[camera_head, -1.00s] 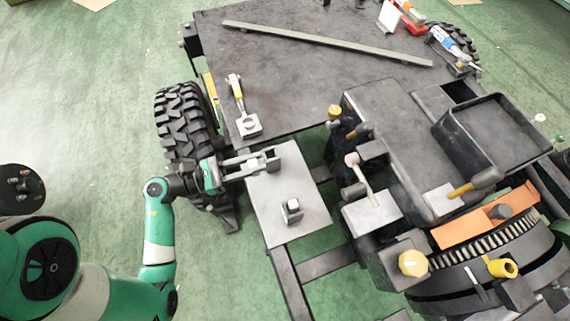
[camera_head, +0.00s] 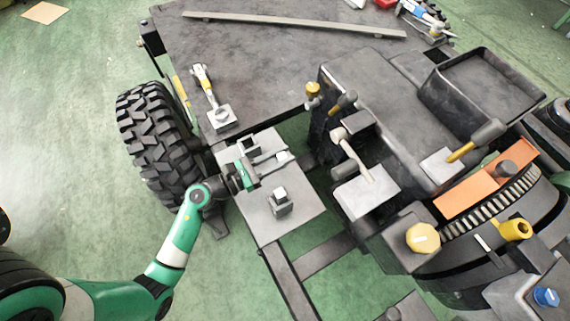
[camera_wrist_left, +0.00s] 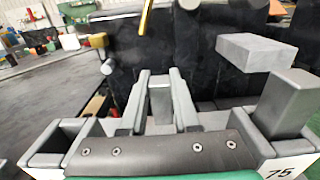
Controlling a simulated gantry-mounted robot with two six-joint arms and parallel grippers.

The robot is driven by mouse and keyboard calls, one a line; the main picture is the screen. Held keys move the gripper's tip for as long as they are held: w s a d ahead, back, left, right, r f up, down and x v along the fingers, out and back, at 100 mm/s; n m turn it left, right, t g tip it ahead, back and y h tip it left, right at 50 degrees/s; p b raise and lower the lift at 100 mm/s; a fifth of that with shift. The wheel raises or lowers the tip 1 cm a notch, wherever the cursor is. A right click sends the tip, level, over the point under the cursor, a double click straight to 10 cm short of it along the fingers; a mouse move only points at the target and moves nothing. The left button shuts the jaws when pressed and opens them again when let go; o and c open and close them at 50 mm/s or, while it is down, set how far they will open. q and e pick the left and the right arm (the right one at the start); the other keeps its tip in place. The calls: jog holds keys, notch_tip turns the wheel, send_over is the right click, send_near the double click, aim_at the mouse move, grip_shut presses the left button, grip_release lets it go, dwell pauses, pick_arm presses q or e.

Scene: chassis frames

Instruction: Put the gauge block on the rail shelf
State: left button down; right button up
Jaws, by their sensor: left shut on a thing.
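My left gripper (camera_head: 266,161) reaches in from the left, low over a light grey plate on the frame rails, which looks like the rail shelf (camera_head: 291,223). In the left wrist view its two fingers (camera_wrist_left: 160,78) close on a small grey block, which looks like the gauge block (camera_wrist_left: 160,101). Its pale top shows in the head view (camera_head: 282,155). I cannot tell whether it touches the plate. Another grey block (camera_head: 280,196) stands upright on the plate, nearer the front. My right gripper is not in view.
An empty grey slot (camera_wrist_left: 53,139) is left of the fingers; a white "75" label (camera_wrist_left: 284,169) is at the right. A black tyre (camera_head: 158,133) stands left of the plate. A lever and grey box (camera_head: 366,191) rise at its right. The plate's front part is bare.

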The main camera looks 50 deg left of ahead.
pick_arm(q)
jog(key=shift+w+f, duration=0.15)
jog(key=shift+f, duration=0.05)
jog(key=f+b, duration=0.3)
jog(key=f, duration=0.1)
jog(key=shift+w+d+b, duration=0.2)
jog(key=shift+w+b, duration=0.1)
jog(key=shift+r, duration=0.2)
jog(key=shift+f, duration=0.2)
jog(key=c, duration=0.7)
grip_release()
jog(key=shift+o, duration=0.2)
